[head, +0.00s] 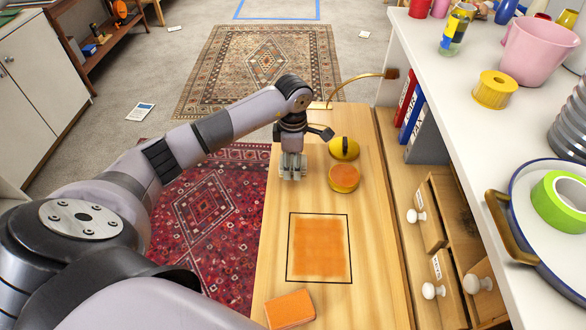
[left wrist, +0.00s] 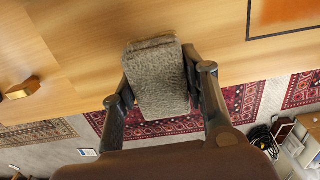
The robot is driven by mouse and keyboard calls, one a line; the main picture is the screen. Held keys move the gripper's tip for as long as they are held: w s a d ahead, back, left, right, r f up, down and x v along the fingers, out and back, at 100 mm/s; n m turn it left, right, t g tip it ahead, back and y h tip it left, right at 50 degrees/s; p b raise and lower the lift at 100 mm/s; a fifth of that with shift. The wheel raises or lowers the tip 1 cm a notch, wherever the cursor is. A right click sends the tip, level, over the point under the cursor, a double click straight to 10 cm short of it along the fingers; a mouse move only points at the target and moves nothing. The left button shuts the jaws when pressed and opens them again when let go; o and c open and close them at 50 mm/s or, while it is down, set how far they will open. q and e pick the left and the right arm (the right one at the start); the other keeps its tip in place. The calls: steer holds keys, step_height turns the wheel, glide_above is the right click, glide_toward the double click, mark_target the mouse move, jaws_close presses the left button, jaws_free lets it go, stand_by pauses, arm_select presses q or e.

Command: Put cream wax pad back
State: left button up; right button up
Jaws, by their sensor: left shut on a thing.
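My left gripper (head: 292,160) is low at the left edge of the wooden bench top (head: 375,285). In the left wrist view it is shut on a grey, fibrous pad (left wrist: 160,80). The pad sits between both fingers, over or beside the bench edge; I cannot tell whether it touches the wood. No cream-coloured pad shows. A round yellow tin with an orange top (head: 343,179) stands just right of the gripper, with a yellow and black thing (head: 343,148) behind it. My right gripper is not in view.
A black-outlined square with an orange patch (head: 319,248) is on the bench, and an orange block (head: 290,308) lies near it. A white shelf (head: 463,110) with a pink bucket (head: 538,48) runs along the right. Red rug (head: 205,210) covers the floor at left.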

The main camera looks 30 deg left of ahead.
arm_select(q)
step_height(320, 180, down, 3)
steer(key=shift+r, duration=0.2)
steer(key=shift+f, duration=0.15)
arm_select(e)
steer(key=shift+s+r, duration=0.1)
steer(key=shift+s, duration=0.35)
arm_select(q)
steer(key=shift+f, duration=0.15)
steer(key=o, duration=1)
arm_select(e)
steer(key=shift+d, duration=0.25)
arm_select(q)
steer(key=shift+r, duration=0.3)
step_height(320, 180, up, 10)
steer(key=shift+r+b, duration=0.25)
steer(key=shift+b, duration=0.45)
steer(key=shift+r, duration=0.65)
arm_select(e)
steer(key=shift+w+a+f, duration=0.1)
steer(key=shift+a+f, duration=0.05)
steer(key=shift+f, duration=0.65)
